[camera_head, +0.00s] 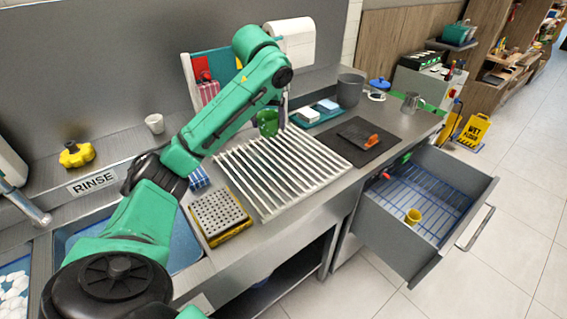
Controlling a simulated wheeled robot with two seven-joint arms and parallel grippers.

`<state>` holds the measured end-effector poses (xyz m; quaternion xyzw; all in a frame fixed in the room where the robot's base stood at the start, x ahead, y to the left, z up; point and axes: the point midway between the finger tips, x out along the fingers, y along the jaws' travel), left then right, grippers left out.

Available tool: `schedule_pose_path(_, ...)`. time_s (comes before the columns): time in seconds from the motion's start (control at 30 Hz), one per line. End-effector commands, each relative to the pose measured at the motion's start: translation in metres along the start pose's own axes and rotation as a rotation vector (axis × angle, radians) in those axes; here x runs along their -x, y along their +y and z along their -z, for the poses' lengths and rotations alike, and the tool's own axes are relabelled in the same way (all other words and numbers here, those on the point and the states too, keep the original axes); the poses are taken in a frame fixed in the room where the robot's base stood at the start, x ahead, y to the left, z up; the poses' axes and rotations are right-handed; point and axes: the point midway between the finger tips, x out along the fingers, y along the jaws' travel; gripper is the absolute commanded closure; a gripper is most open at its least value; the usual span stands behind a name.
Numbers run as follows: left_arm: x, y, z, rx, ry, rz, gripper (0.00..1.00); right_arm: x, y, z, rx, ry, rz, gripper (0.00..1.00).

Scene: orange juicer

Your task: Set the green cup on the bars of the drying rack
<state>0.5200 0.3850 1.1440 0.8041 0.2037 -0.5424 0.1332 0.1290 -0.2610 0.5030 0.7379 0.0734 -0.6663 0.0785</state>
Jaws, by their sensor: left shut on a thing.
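The drying rack (282,170), a set of pale parallel bars, lies on the counter in the middle of the view. A dark green cup (268,123) shows at the rack's far edge, just beyond my forearm. My left gripper (281,109) is at the cup, largely hidden behind my own wrist and forearm, and is shut on it. I cannot tell whether the cup touches the bars. The bars in front of the cup are empty. My right gripper is out of view.
A perforated tray (218,213) lies left of the rack, and a dark mat (368,138) with an orange-handled tool right of it. A grey canister (349,90) stands behind. An open drawer (405,245) holding a yellow cup (413,216) juts out at the right.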

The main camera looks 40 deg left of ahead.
Motion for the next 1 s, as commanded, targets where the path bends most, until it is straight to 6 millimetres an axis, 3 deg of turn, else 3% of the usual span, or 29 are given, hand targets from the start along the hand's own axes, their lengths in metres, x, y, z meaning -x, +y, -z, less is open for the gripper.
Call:
schedule_pose_path(0.03,-0.017,-0.001,-0.008,-0.002,-0.005,0.006,0.79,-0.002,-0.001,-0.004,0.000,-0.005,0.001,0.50)
schedule_pose_path(0.3,-0.097,-0.001,-0.042,-0.002,-0.006,0.004,0.79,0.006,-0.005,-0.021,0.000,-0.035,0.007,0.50)
schedule_pose_path(0.6,-0.148,0.000,-0.062,0.000,-0.003,0.002,0.79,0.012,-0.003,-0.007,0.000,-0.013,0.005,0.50)
schedule_pose_path(0.7,-0.159,0.000,-0.067,-0.001,0.000,-0.001,0.79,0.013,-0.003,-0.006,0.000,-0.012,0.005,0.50)
schedule_pose_path(0.97,-0.161,0.000,-0.067,-0.001,0.001,-0.001,0.79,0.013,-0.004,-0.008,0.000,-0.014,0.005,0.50)
schedule_pose_path(1.0,-0.162,0.000,-0.068,-0.001,0.001,0.000,0.20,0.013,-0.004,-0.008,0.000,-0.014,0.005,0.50)
